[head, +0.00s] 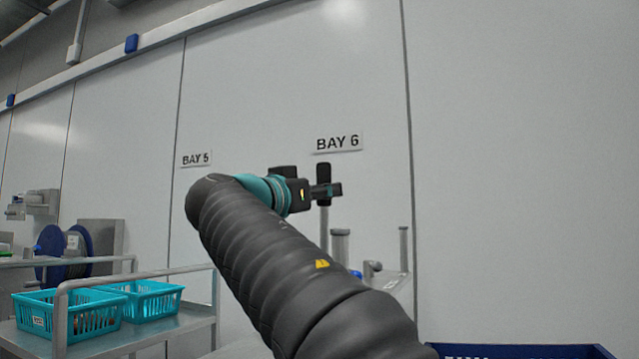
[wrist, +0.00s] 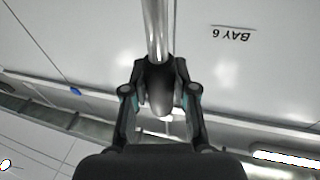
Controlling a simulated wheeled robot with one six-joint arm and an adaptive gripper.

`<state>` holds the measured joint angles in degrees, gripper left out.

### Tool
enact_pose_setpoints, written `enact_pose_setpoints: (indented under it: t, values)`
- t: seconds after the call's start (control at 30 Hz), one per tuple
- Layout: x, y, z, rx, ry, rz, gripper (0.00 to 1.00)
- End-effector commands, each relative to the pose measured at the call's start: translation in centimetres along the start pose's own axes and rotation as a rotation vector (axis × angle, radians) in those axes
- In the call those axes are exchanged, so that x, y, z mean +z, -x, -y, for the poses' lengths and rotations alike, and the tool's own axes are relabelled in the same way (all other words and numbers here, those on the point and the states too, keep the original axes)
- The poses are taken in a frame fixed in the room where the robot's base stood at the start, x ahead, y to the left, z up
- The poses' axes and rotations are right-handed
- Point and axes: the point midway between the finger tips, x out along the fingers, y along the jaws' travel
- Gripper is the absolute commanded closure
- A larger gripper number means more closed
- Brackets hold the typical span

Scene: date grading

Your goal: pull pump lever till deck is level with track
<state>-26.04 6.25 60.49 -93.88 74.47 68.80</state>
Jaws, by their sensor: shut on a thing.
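The pump lever has a metal rod (head: 324,222) with a black grip (head: 323,173) at its top, standing near upright below the BAY 6 sign in the head view. My gripper (head: 328,190) is at that grip, with the arm reaching from the lower right. In the wrist view, both fingers of my gripper (wrist: 161,88) close on the black grip (wrist: 158,72) from either side, and the bare rod (wrist: 157,28) runs to the top edge. The lever's base is hidden behind my arm. I cannot make out the deck or the track, nor whether they are level.
A metal cart (head: 130,335) with two teal baskets (head: 68,312) (head: 152,298) stands at the left, near a blue reel (head: 50,250). Metal posts (head: 340,246) (head: 404,249) rise behind my arm. A blue crate (head: 520,350) is at lower right. A white wall closes the back.

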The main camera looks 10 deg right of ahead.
Motion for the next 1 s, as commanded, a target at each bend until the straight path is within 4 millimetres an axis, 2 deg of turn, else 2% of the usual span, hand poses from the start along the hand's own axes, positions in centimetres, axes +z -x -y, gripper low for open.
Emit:
enact_pose_setpoints:
  t: [0.03, 0.2, 0.47, 0.5, 0.6, 1.0]
  values:
    - [-0.6, -0.6, 0.0, 0.004, 0.005, 0.024, 1.00]
    - [-0.1, -1.5, 0.3, 0.001, 0.019, 0.078, 1.00]
    - [0.2, -1.6, 0.3, -0.001, 0.021, 0.086, 1.00]
    - [0.2, -1.6, 0.3, -0.001, 0.021, 0.086, 0.66]
    - [0.2, -1.6, 0.4, -0.002, 0.021, 0.086, 0.44]
    - [0.2, -0.9, 0.5, -0.005, 0.022, 0.087, 0.44]
